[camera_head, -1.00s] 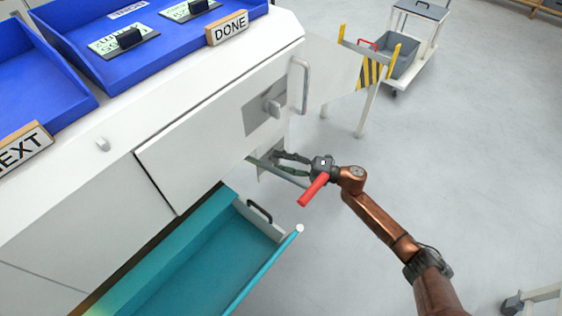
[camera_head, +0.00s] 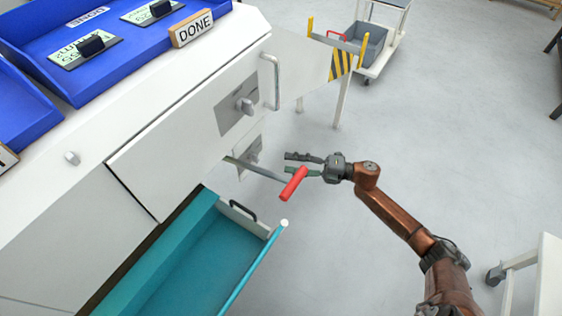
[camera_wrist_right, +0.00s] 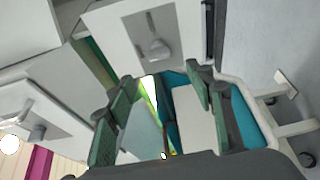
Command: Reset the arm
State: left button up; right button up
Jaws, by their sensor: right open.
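My right gripper (camera_head: 288,164) is open in the head view, its fingers pointing left toward the white cabinet. A red handle (camera_head: 294,183) at the end of a grey bar (camera_head: 260,170) is just below the fingertips. The bar comes out from the cabinet's side. Whether a finger touches the handle I cannot tell. In the wrist view, the two green-padded fingers (camera_wrist_right: 160,80) are spread apart with nothing held between them. My left gripper is not in view.
A teal drawer (camera_head: 232,240) stands open below the white cabinet door (camera_head: 170,160). Blue trays (camera_head: 110,75) with a DONE sign (camera_head: 193,28) are on top. A grey crate (camera_head: 366,50) sits on a cart behind.

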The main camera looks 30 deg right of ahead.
jog(key=shift+s+d, duration=0.15)
jog(key=shift+d, duration=0.05)
dwell(0.4)
